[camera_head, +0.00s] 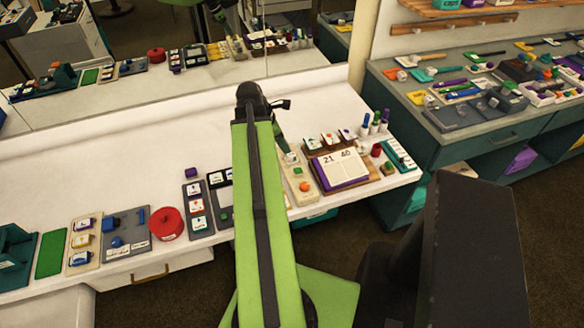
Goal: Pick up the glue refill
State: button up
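I cannot single out the glue refill; the tabletop items are too small to tell. Candidates by look are several small upright tubes (374,124) with coloured caps at the right end of the white table (130,150). My green arm reaches forward over the table from the bottom centre. My gripper (266,104) is at its far end, dark and small, above the table's middle. Its fingers cannot be made out, and nothing is clearly held. The arm hides part of the table's middle.
A red round container (166,224) stands left of my arm among trays and cards. A mirror (150,70) backs the table. A teal cabinet (470,140) stands at right. The table's back left is clear.

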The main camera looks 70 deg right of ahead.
aim_at(291, 155)
jog(key=shift+b+x, duration=0.35)
jog(key=shift+x, duration=0.8)
jog(key=b+x, duration=0.5)
jog(key=shift+w+d+f, duration=0.1)
jog(key=shift+f, duration=0.1)
jog(key=shift+r, duration=0.2)
grip_shut()
